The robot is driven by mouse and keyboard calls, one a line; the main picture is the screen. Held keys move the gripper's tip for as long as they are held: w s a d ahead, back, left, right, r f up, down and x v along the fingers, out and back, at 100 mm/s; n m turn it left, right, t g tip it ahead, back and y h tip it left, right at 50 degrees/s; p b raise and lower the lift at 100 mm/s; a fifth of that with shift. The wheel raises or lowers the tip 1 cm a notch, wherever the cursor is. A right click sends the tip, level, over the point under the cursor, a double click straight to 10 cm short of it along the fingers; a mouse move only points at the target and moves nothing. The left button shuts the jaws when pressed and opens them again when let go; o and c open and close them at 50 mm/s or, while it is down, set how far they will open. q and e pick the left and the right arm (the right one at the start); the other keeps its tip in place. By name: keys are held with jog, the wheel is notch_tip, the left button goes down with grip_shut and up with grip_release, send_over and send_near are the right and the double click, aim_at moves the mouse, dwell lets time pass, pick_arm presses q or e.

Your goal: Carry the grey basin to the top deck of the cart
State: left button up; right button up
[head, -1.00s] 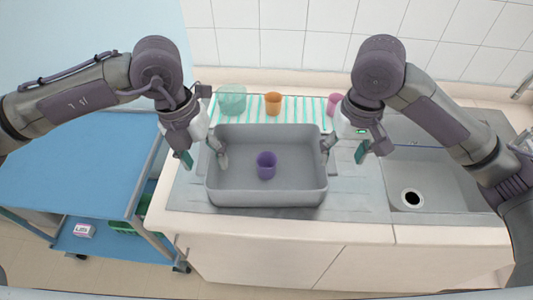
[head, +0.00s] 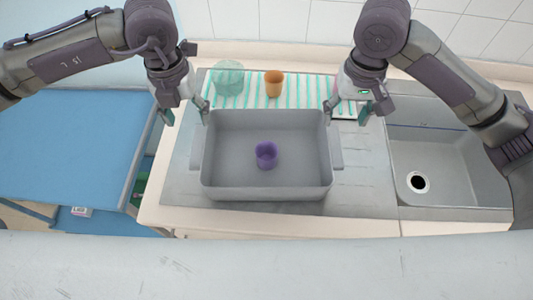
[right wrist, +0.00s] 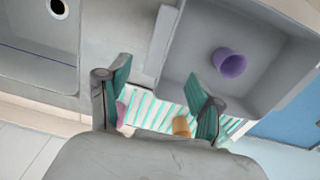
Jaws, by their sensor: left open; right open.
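The grey basin (head: 265,193) sits on the counter's drainboard, left of the sink, with a handle on each side and a purple cup (head: 266,155) inside. It also shows in the right wrist view (right wrist: 185,55). The cart (head: 70,140) stands to the left with its blue top deck bare where visible. My left gripper (head: 185,110) is open and empty near the basin's far left corner. My right gripper (head: 347,109) is open near the far right corner. In the right wrist view its fingers (right wrist: 158,78) are apart, with nothing held between them.
Behind the basin, a striped mat (head: 252,98) holds a green translucent bowl (head: 229,78) and an orange cup (head: 274,84). A pink cup (right wrist: 120,113) is partly hidden by my right gripper. The sink (head: 450,165) is at right. A white box (head: 80,211) lies on the cart's lower shelf.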

aim_at(198, 144)
pick_arm(q)
notch_tip(198, 144, down, 11)
pick_arm(e)
notch_tip(198, 144, down, 11)
jog(key=shift+s+f, duration=0.1)
pick_arm(q)
jog(key=shift+s+f, duration=0.15)
jog(key=shift+f, duration=0.1)
pick_arm(e)
jog(key=shift+f, duration=0.2)
pick_arm(q)
jog(key=shift+c, duration=0.2)
pick_arm(e)
jog(key=shift+c, duration=0.2)
pick_arm(q)
grip_shut()
pick_arm(e)
grip_shut()
